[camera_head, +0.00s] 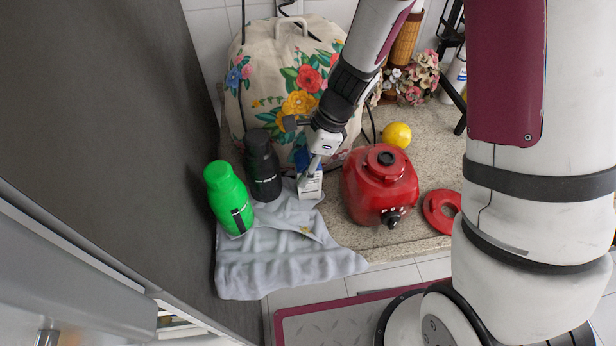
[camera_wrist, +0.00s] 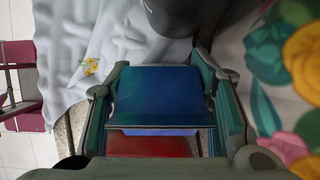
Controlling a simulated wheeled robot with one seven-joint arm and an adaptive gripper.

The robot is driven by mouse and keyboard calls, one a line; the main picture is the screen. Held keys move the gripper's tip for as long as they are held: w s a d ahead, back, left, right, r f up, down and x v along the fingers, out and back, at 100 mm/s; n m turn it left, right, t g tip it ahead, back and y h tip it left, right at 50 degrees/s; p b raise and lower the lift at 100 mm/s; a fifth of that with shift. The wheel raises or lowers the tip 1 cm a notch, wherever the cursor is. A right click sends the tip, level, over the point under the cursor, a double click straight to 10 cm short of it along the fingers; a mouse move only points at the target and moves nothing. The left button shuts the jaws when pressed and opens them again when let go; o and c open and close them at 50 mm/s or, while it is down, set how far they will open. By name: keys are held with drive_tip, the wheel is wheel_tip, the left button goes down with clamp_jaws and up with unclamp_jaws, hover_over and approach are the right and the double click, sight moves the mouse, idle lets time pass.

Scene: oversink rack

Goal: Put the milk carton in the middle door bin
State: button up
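The milk carton (camera_head: 311,187), white below with a blue top, stands upright on the cloth-covered counter beside the black bottle. My gripper (camera_head: 310,170) reaches down over it from above. In the wrist view the carton's blue top (camera_wrist: 160,95) lies between the two fingers of my gripper (camera_wrist: 162,110), one on each side. Whether the fingers press on it or stand slightly apart cannot be told. A grey fridge (camera_head: 120,110) fills the left side, with a lighter front part (camera_head: 60,270) at lower left. The middle door bin cannot be made out.
A black bottle (camera_head: 262,165) and a green bottle (camera_head: 228,198) stand left of the carton on a grey cloth (camera_head: 285,262). A red blender base (camera_head: 380,187), red ring (camera_head: 440,210) and lemon (camera_head: 397,135) are to the right. A flowered cover (camera_head: 290,80) stands behind.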

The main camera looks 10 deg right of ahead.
clamp_jaws()
drive_tip(key=shift+r, duration=0.15)
